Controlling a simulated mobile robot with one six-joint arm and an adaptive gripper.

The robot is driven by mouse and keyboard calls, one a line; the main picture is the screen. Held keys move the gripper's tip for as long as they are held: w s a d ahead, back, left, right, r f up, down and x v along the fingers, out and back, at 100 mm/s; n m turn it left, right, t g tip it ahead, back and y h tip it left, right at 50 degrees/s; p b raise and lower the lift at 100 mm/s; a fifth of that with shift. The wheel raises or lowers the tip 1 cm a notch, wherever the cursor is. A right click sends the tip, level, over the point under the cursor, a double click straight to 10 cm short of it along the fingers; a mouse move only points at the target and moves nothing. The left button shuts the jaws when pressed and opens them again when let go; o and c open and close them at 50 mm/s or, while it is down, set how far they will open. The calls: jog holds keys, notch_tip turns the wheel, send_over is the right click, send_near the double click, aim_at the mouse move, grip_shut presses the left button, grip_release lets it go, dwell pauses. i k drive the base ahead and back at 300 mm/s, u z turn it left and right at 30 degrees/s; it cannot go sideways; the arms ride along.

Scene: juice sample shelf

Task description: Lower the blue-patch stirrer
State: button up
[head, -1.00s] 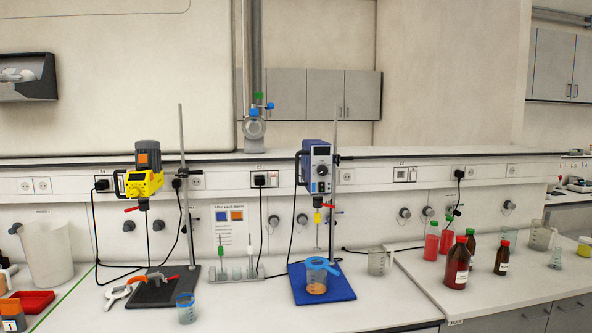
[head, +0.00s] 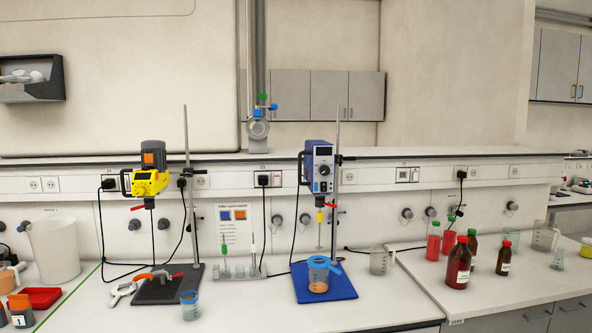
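The blue stirrer (head: 318,163) is clamped on an upright rod (head: 337,130) over a blue base plate (head: 341,281). No separate blue patch on its housing can be made out at this size. Its thin shaft (head: 319,236), with a yellow piece near the top, hangs down toward a beaker (head: 318,280) of orange liquid. A blue ring-like piece (head: 323,261) sits around the beaker top. I cannot tell whether the shaft tip enters the beaker. The yellow stirrer (head: 148,183) carries an orange patch (head: 149,158) and hangs over a black base (head: 185,287). My gripper is not in view.
A tube rack (head: 240,277) stands between the stirrers. A blue-rimmed beaker (head: 190,308) stands near the front edge. A clear beaker (head: 379,262) and several red and brown bottles (head: 458,265) stand right of the blue base. Black cables hang along the wall. The front-middle bench is mostly clear.

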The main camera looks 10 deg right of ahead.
aim_at(316, 153)
jog(key=u, duration=0.05)
jog(key=i, duration=1)
